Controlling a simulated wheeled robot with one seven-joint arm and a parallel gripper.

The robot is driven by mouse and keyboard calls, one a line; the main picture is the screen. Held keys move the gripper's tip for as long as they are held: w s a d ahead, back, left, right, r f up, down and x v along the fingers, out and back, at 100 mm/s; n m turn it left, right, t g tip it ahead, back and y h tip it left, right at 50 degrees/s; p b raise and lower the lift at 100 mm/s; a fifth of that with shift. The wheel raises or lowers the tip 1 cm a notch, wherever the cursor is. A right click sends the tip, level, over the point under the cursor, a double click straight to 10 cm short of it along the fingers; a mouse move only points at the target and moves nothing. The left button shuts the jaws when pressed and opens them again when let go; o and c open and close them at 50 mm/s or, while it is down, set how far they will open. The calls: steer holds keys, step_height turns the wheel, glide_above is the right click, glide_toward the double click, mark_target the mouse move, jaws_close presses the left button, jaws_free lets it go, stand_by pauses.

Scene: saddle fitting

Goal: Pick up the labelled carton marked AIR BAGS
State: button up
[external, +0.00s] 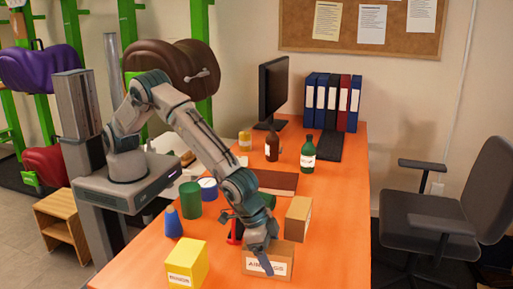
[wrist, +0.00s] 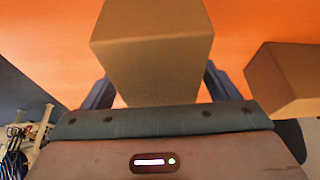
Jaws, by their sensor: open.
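The brown carton (external: 284,268) stands on the near part of the orange table in the external view. Its white label is partly covered by my gripper; the letters "AIR" and an ending like "GS" show. My gripper (external: 262,254) points down over this carton, with one finger in front of its labelled face. In the wrist view the carton (wrist: 152,50) lies between the two open fingers of my gripper (wrist: 159,85), one at each side. I cannot tell whether the fingers touch it.
A second brown carton (external: 298,219) stands close behind, and also shows at the right in the wrist view (wrist: 287,78). A yellow box (external: 187,264) and a blue cone-shaped bottle (external: 173,223) stand to the left. Bottles, a monitor (external: 273,92) and binders stand farther back.

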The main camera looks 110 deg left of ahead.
steer(key=shift+f+b, duration=0.25)
steer(key=shift+b, duration=0.15)
stand_by(0.3)
steer(key=c, duration=1.1)
steer(key=shift+c, duration=0.6)
steer(key=shift+r, duration=0.15)
